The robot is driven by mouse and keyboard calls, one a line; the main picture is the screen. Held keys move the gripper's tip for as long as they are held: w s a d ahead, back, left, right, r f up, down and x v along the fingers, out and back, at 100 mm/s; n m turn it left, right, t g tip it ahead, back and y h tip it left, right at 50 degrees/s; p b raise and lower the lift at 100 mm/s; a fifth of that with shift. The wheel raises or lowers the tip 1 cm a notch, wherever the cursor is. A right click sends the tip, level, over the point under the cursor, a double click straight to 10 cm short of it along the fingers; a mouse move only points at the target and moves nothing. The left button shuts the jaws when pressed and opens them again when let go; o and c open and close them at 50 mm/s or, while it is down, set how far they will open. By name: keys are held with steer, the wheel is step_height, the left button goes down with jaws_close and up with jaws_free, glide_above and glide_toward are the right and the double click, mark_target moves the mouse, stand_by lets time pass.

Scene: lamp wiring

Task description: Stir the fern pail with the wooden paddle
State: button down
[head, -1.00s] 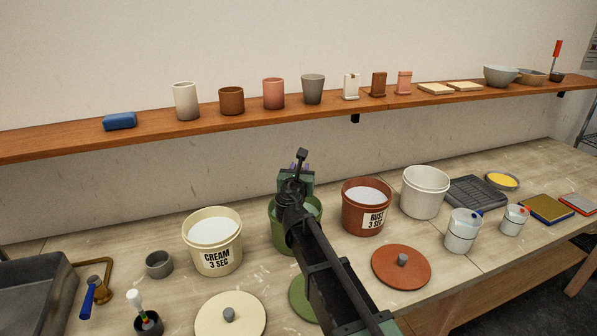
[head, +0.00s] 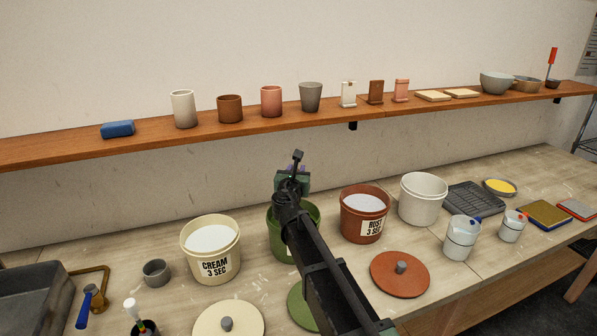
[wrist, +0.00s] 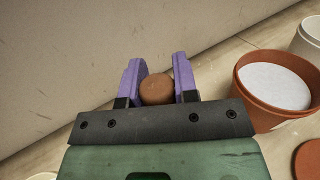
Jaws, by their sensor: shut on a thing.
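The green fern pail (head: 278,243) stands on the bench between the cream and rust pails, mostly hidden behind my arm in the head view. My gripper (wrist: 158,78) is above it in the head view, its body (head: 291,181) covering part of the rim. In the wrist view its purple fingers are shut on a round brown wooden end, seen end-on, which I take for the wooden paddle (wrist: 157,92). The rest of the paddle is hidden, so I cannot tell how deep it sits in the pail. The pail's contents are hidden too.
The cream pail (head: 213,266) stands left and the rust pail (head: 350,224) close on the right, with a white pail (head: 422,207) beyond. Loose lids (head: 399,278) lie in front. A shelf (head: 240,130) with cups runs along the wall behind.

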steer(key=shift+s+a, duration=0.35)
steer(key=shift+s, duration=0.25)
step_height(320, 180, up, 14)
steer(key=p, duration=1.4)
steer(key=shift+r, duration=0.25)
step_height(320, 180, up, 4)
steer(key=p, duration=0.4)
